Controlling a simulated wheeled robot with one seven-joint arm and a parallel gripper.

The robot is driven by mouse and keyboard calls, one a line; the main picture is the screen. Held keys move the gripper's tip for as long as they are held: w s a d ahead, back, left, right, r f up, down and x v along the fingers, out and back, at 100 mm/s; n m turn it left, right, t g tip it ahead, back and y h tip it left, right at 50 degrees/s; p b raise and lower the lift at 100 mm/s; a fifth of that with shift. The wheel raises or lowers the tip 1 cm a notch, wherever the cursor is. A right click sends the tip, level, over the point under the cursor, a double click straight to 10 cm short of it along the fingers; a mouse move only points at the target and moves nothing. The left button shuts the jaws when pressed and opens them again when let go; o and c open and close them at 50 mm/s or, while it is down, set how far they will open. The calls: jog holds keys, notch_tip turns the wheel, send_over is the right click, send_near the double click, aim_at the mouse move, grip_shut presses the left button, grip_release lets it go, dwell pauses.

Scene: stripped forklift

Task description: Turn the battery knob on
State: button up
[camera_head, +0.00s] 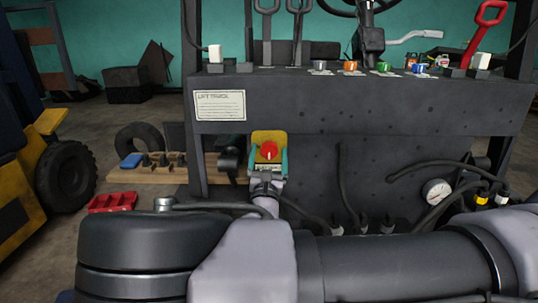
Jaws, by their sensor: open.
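The battery knob (268,150) is red and sits on a yellow plate (268,135) on the dark front of the forklift, just below the panel with the white label. My gripper (269,158) is in front of it, seen from behind. Its two teal fingers stand apart, one to the left and one to the right of the knob. I cannot tell whether either finger touches the knob. The gripper's body and wrist hide the area just below the plate.
Black hoses (344,185) hang to the right of the knob, near a round pressure gauge (437,192). Levers and coloured buttons line the dash above. A wooden board (125,175) with small parts and a red tray (112,202) lie on the floor at left.

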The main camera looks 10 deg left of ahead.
jog(key=shift+c, duration=0.3)
jog(key=c, duration=1.3)
jog(key=shift+m+h, duration=0.3)
jog(key=shift+m, duration=0.2)
jog(key=m+h, duration=0.1)
jog(key=m, duration=0.1)
jog(key=m+h, duration=0.1)
jog(key=m, duration=0.2)
jog(key=shift+a+h, duration=0.1)
jog(key=shift+h, duration=0.3)
jog(key=m+h, duration=0.1)
jog(key=m, duration=0.2)
jog(key=m+g+h, duration=0.1)
jog(key=m, duration=0.2)
jog(key=shift+r, duration=0.15)
jog(key=m+g+h, duration=0.1)
jog(key=m+g, duration=0.1)
jog(key=m, duration=0.3)
jog(key=m+g, duration=0.1)
jog(key=m, duration=0.3)
jog(key=shift+a+r+g, duration=0.1)
jog(key=shift+g, duration=0.3)
jog(key=shift+m, duration=0.3)
